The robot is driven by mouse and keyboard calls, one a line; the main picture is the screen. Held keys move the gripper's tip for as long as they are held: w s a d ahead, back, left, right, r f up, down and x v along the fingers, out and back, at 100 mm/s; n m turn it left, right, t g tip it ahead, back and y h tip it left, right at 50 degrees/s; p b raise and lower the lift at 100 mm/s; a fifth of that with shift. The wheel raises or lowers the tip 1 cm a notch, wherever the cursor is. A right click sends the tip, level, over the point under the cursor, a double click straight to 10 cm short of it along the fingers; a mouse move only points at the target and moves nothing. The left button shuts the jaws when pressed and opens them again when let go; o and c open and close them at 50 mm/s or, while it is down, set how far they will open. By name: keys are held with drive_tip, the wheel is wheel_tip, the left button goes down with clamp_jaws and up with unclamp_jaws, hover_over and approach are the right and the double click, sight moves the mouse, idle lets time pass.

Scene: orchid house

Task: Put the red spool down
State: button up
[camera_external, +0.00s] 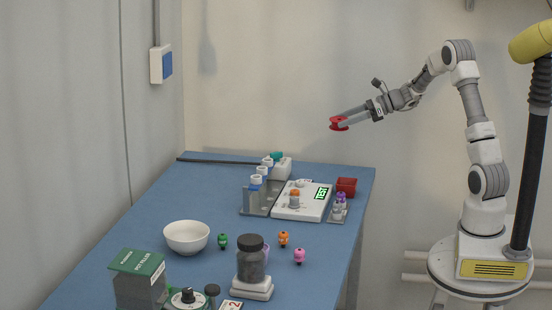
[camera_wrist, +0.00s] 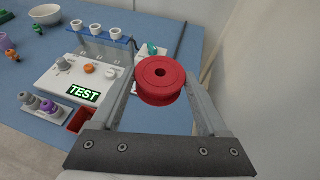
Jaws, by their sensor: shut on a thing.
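The red spool (camera_wrist: 161,82) is held between the two fingers of my gripper (camera_external: 341,124). In the wrist view the spool is seen from above, round with a dark centre hole, with a finger on each side. The spool also shows in the external view (camera_external: 337,127), red at the fingertips. My gripper (camera_wrist: 162,95) is shut on it, high above the table and off its right-hand far end. The blue table top (camera_external: 215,190) is below and to the left of the spool.
A white test unit (camera_external: 287,208) with a lit TEST display, a tube rack (camera_external: 250,205) and a red square bin (camera_external: 346,186) stand near the table's right edge. A white bowl (camera_external: 186,237), a dark jar (camera_external: 251,262) and several small coloured figures stand nearer. The table's far left is clear.

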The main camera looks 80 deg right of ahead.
drive_tip(key=s+d, duration=0.3)
drive_tip(key=s, duration=0.1)
drive_tip(key=b, duration=0.3)
hover_over(323, 177)
drive_tip(key=shift+m+h, duration=0.3)
wheel_tip(323, 177, down, 12)
drive_tip(key=shift+f, duration=0.15)
drive_tip(key=shift+f+b, duration=0.3)
drive_tip(key=shift+f, duration=1.6)
drive_tip(key=shift+f, duration=0.2)
drive_tip(key=o, duration=1.2)
